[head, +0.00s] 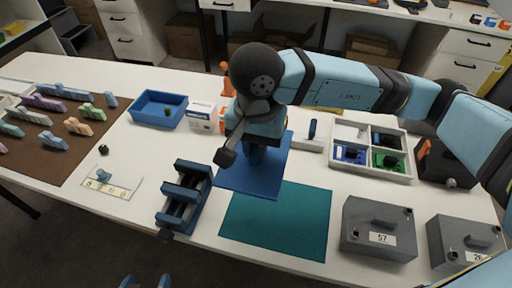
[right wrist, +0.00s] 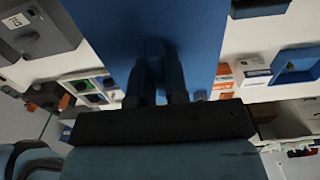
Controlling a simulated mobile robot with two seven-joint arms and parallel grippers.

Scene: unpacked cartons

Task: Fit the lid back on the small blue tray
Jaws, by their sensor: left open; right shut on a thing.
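The small blue tray (head: 158,106) stands open at the back left of the table with a small dark thing inside. It also shows at the right of the right wrist view (right wrist: 308,56). My right gripper (head: 252,150) is shut on a flat blue panel, the lid (head: 245,180), right of the tray. In the right wrist view the fingers (right wrist: 156,82) close on a raised blue part of the lid (right wrist: 195,30). Whether the lid touches the table is unclear. My left gripper (head: 147,282) is open and empty at the bottom edge; only its fingertips show.
A white box (head: 202,115) stands between tray and lid. A compartment tray (head: 376,132) and grey boxes (head: 378,228) are right. A brown mat (head: 65,155) with colored pieces is left.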

